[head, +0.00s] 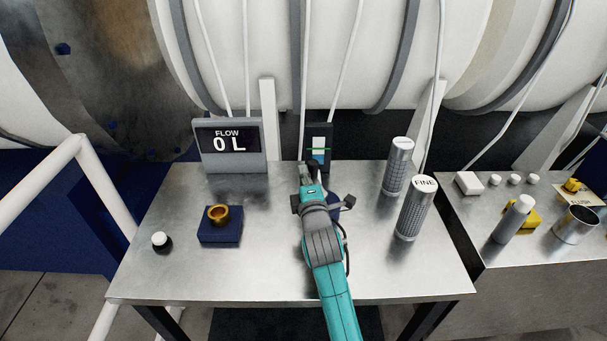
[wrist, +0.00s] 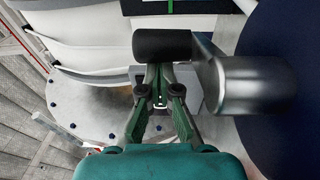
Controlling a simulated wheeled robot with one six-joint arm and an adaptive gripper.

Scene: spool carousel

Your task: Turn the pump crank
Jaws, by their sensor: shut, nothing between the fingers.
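The pump crank shows in the wrist view as a black cylindrical handle (wrist: 160,45) joined to a grey metal crank arm (wrist: 222,75) on the right. The dark blue pump body (wrist: 292,50) fills the right edge. My gripper (wrist: 162,72) has its green fingers shut and empty, with the tips close to the handle. I cannot tell whether they touch it. In the head view my gripper (head: 311,168) reaches over the middle of the table, and my arm hides most of the pump. A display (head: 232,144) reads "FLOW 0 L".
A gauge panel (head: 319,148) with a green line stands behind my gripper. Two metal cylinders (head: 398,166) (head: 416,208), one marked "FINE", stand to the right. A blue block (head: 220,232) with a brass ring (head: 218,214) and a dark, white-topped jar (head: 160,242) are left. The table's front left is clear.

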